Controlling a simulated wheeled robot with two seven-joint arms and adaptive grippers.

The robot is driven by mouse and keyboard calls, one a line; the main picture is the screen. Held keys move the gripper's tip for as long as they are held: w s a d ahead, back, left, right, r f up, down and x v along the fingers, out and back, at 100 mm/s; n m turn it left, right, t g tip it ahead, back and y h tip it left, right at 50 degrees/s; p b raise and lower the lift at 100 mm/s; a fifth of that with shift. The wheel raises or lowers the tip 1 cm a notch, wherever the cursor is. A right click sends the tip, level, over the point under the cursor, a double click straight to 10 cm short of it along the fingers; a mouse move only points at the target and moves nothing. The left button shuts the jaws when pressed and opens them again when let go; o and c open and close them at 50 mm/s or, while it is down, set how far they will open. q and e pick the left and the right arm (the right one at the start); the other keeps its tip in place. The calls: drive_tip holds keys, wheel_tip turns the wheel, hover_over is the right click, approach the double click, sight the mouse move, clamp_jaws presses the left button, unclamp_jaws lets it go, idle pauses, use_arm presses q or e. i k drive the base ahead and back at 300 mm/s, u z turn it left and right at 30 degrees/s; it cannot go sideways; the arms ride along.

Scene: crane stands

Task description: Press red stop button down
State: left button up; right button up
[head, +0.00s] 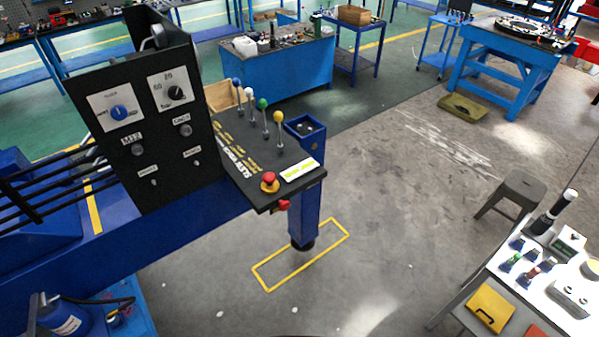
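A red stop button (269,177) with a yellow base sits on the sloping black control panel (232,160) near its front corner. A second red knob (284,205) sticks out at the panel's front edge just below. Several levers with coloured knobs, including a green one (262,104) and a yellow one (278,117), stand along the panel behind the button. Neither of my grippers shows, and nothing covers the button. Whether the button is pressed is too small to tell.
An upright black panel (150,130) with dials rises left of the levers. The blue crane beam (190,225) runs below. A white table (560,275) with items and a grey stool (515,187) stand at the right. Open grey floor lies between.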

sight(268, 178)
drive_tip(key=z, duration=1.1)
drive_tip(key=i, duration=1.65)
drive_tip(key=u, duration=0.85)
drive_tip(key=i, duration=0.85)
drive_tip(key=u, duration=2.35)
